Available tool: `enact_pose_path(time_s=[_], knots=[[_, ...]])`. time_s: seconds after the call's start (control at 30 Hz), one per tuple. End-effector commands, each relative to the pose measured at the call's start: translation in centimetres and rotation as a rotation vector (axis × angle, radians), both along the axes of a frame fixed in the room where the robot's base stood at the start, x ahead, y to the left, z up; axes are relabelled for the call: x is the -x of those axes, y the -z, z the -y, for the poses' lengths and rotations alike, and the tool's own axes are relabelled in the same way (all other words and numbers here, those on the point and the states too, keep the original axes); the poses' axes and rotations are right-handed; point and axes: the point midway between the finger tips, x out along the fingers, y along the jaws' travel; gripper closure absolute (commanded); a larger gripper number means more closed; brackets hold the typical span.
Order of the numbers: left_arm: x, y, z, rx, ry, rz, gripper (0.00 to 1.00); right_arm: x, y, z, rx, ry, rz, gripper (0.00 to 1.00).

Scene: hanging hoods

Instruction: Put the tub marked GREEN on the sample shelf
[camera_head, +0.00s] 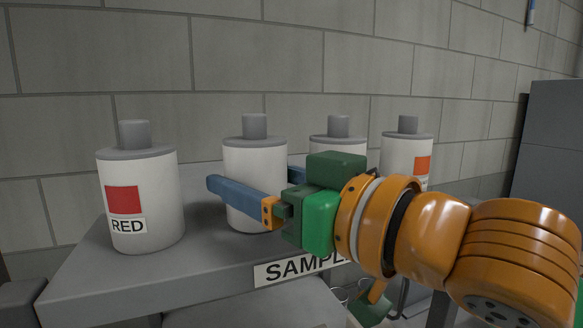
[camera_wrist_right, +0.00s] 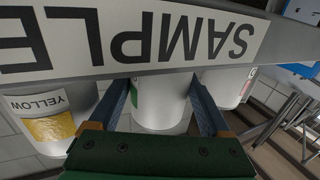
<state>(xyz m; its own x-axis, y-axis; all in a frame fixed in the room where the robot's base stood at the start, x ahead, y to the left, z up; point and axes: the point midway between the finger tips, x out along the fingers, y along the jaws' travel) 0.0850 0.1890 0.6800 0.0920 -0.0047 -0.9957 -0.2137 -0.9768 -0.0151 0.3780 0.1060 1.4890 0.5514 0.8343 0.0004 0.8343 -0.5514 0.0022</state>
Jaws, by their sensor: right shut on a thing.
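A white tub with a grey cap (camera_head: 252,152) stands upright on the grey sample shelf (camera_head: 95,270), second from the left. Its label is hidden in the head view. In the right wrist view this tub (camera_wrist_right: 160,105) shows a sliver of green label at its side. My right gripper (camera_head: 252,180) is shut on it, one blue finger on either side. Its base appears at shelf level; I cannot tell if it bears its full weight there. The shelf's front carries a SAMPLE sign (camera_head: 290,268), partly covered by my gripper. My left gripper is not in view.
A tub marked RED (camera_head: 140,185) stands to the left. A tub marked YELLOW (camera_wrist_right: 45,120) shows in the right wrist view, and a tub with an orange label (camera_head: 405,150) stands at the right. A block wall (camera_head: 300,60) rises behind the shelf.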

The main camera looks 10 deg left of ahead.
Motion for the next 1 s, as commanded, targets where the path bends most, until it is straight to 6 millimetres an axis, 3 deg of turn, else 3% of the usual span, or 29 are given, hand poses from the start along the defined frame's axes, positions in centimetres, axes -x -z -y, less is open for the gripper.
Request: enact_pose_path(time_s=[0.27, 0.3, 0.33, 0.67, 0.77, 1.0], knots=[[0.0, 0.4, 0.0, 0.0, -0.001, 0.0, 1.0, 0.0, 0.3, 0.0, -0.001, 0.001, 0.001, 0.54], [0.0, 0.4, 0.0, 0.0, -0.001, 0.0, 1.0, 0.0, 0.4, 0.0, 0.0, 0.001, 0.0, 0.15], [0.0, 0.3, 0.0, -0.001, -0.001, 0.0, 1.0, 0.0, 0.3, 0.0, 0.0, 0.001, 0.0, 0.07], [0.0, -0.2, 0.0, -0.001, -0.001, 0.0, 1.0, 0.0, -0.3, 0.0, 0.0, 0.001, 0.0, 0.06], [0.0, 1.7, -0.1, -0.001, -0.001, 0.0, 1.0, 0.8, 0.6, 1.4, -0.003, 0.003, 0.002, 0.06], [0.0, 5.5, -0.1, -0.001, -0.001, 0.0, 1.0, 4.6, 0.7, 7.1, -0.002, 0.005, 0.004, 0.06]])
